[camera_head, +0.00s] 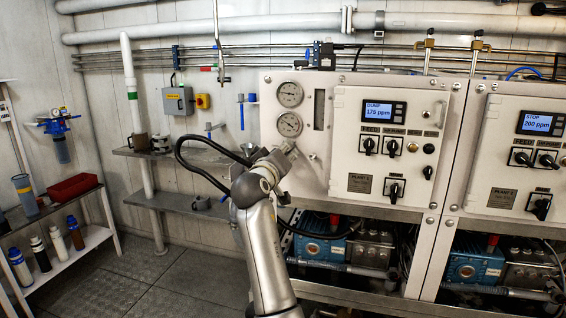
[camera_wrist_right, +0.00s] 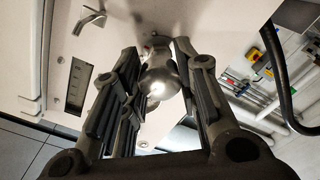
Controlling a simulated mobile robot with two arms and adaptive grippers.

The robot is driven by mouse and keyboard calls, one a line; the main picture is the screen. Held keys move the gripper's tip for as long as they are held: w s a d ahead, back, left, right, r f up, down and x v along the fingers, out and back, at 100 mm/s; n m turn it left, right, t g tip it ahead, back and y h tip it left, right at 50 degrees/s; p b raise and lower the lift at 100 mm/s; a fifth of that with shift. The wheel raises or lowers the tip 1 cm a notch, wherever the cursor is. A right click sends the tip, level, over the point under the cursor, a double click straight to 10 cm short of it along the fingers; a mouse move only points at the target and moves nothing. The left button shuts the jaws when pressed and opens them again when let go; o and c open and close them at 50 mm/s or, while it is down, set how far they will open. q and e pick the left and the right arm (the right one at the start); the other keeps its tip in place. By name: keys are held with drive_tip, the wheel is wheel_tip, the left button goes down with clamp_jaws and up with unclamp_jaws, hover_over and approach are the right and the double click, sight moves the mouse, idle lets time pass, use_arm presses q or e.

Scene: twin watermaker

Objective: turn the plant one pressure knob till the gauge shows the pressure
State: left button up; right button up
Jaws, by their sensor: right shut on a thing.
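The plant one panel (camera_head: 345,150) is a white cabinet front with two round gauges on its left side, an upper gauge (camera_head: 290,94) and a lower gauge (camera_head: 290,124). Their needles are too small to read. My right gripper (camera_head: 287,150) is at the panel just below the lower gauge and hides most of the knob there. In the right wrist view, the rounded silver pressure knob (camera_wrist_right: 159,80) sits between the dark fingers of my right gripper (camera_wrist_right: 157,52), which is shut on it. My left gripper is not in view.
The plant one display (camera_head: 384,111) reads DUMP 175 ppm, with black switches (camera_head: 392,147) below it. The plant two panel (camera_head: 512,155) stands at the right. A grey wall shelf (camera_head: 180,155) and a black hose (camera_head: 200,170) are left of my right arm.

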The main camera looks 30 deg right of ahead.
drive_tip(key=shift+f+m, duration=0.2)
drive_tip(key=shift+m, duration=0.3)
drive_tip(key=o, duration=1)
drive_tip(key=shift+r, duration=0.1)
drive_tip(key=shift+o, duration=0.2)
drive_tip(key=v, duration=1.2)
